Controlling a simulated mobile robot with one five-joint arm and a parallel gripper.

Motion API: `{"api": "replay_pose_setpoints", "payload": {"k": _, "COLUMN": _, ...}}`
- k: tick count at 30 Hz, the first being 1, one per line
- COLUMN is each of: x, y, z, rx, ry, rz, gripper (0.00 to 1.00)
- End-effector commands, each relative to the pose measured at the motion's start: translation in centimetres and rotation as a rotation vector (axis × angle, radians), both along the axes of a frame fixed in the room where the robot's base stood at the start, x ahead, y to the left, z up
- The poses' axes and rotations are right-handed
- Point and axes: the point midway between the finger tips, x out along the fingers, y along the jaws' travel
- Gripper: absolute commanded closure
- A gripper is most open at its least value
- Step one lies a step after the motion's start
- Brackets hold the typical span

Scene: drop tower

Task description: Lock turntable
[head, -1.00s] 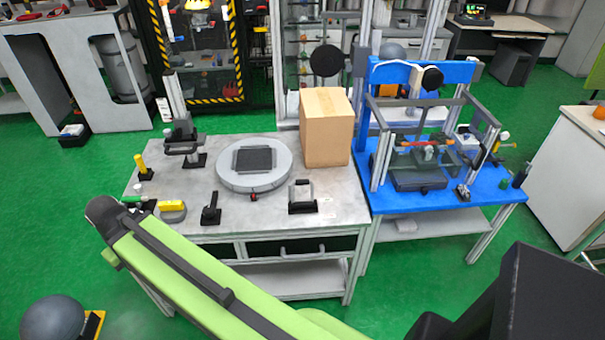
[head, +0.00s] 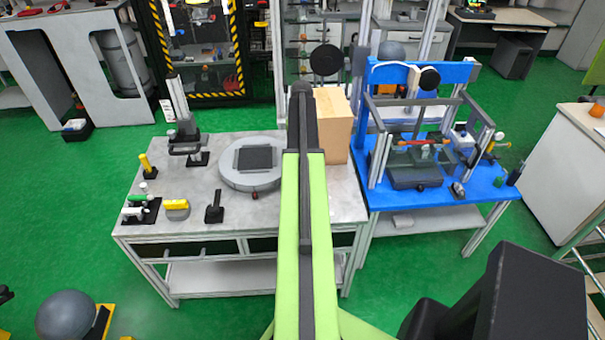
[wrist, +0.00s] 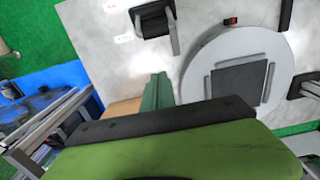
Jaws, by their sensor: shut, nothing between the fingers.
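The turntable (head: 234,181) is a round grey disc with a dark square plate on top, lying on the grey workbench. A small red piece (head: 254,195) sits at its front edge. In the wrist view the disc (wrist: 198,72) is at the right and the red piece (wrist: 231,21) is at its top edge. My gripper (wrist: 155,90) shows as dark green fingers, shut and empty, beside the disc and apart from the red piece. In the head view my arm reaches away over the bench, right of the turntable, and the fingers cannot be made out.
A cardboard box (head: 335,125) stands right of the turntable, partly behind my arm. A black-based bracket (wrist: 155,20) is near the disc. A black holder (head: 214,212), a yellow-topped piece (head: 176,208) and a stand (head: 188,148) are to the left. A blue table (head: 385,195) adjoins at the right.

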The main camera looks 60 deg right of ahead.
Motion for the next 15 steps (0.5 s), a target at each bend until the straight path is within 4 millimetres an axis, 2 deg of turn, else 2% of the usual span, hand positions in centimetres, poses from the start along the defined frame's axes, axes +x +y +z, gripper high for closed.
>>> {"api": "replay_pose_setpoints", "payload": {"k": 8, "x": 0.0, "y": 0.1, "z": -0.7, "rx": 0.0, "ry": 0.0, "rz": 0.0, "gripper": 1.0}}
{"api": "replay_pose_setpoints", "payload": {"k": 11, "x": 0.0, "y": 0.1, "z": -1.8, "rx": 0.0, "ry": 0.0, "rz": 0.0, "gripper": 1.0}}
{"api": "replay_pose_setpoints", "payload": {"k": 15, "x": 0.0, "y": 0.1, "z": -4.3, "rx": 0.0, "ry": 0.0, "rz": 0.0, "gripper": 1.0}}
